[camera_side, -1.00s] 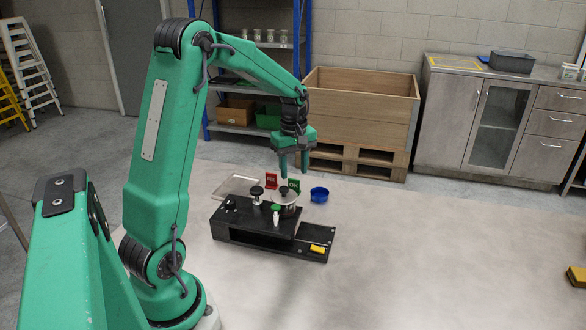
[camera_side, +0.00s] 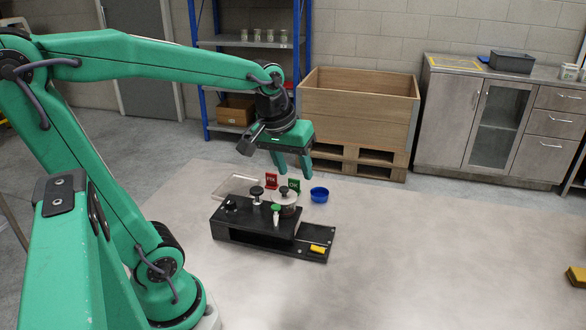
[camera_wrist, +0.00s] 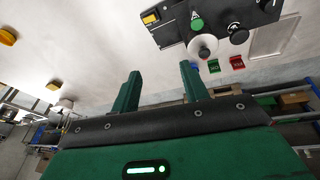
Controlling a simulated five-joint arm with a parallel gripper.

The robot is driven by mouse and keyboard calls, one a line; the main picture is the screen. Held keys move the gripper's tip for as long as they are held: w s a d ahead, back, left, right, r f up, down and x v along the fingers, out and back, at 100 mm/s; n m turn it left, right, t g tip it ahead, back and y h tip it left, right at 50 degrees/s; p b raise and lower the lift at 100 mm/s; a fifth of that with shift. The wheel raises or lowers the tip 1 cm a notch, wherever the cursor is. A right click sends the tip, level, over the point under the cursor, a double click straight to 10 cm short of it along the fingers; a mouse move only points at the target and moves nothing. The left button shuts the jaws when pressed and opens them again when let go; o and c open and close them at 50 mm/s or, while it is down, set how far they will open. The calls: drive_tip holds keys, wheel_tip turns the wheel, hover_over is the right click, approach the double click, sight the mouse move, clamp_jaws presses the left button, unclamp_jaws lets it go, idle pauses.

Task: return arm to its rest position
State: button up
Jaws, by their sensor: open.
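My gripper (camera_side: 292,161) is green, open and empty. In the side view it hangs in the air above and behind the black device on the work surface. In the wrist view both fingers (camera_wrist: 160,88) stand apart with nothing between them.
Behind the device stand a red sign (camera_side: 271,180) and a green sign (camera_side: 294,186). A wooden crate (camera_side: 355,108) and a metal cabinet (camera_side: 445,122) stand behind. The surface at right is mostly clear.

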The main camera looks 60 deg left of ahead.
drive_tip(key=s+d+m+t, duration=0.2)
drive_tip(key=s+d+m, duration=0.3)
drive_tip(key=s+m, duration=0.1)
drive_tip(key=shift+s+d+h, duration=0.3)
drive_tip(key=shift+s, duration=0.5)
drive_tip(key=shift+r, duration=0.1)
idle(0.8)
